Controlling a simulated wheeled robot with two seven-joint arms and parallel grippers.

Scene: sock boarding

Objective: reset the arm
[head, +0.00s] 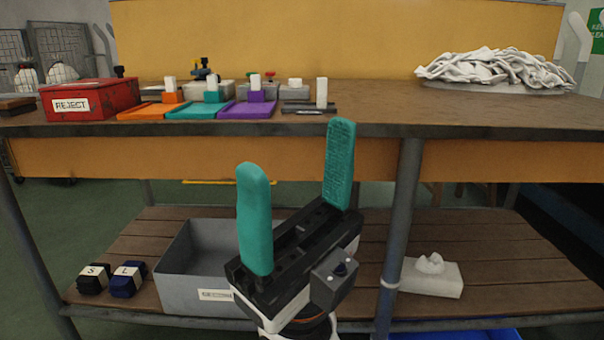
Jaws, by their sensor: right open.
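My right gripper (298,196) stands in the middle of the head view, in front of the workbench. Its two teal fingers point up and are spread wide apart, with nothing between them. The fingertips overlap the bench's front edge in the picture, and the black gripper body covers part of the lower shelf and the grey bin. My left gripper is not in the head view.
The bench top (385,112) holds a red REJECT box (90,104), orange, teal (207,111) and purple trays, and a white sock pile (495,68). The lower shelf (500,265) carries a grey bin (185,275), dark S and L blocks and a tissue box (432,280). A bench leg (402,210) stands right of my gripper.

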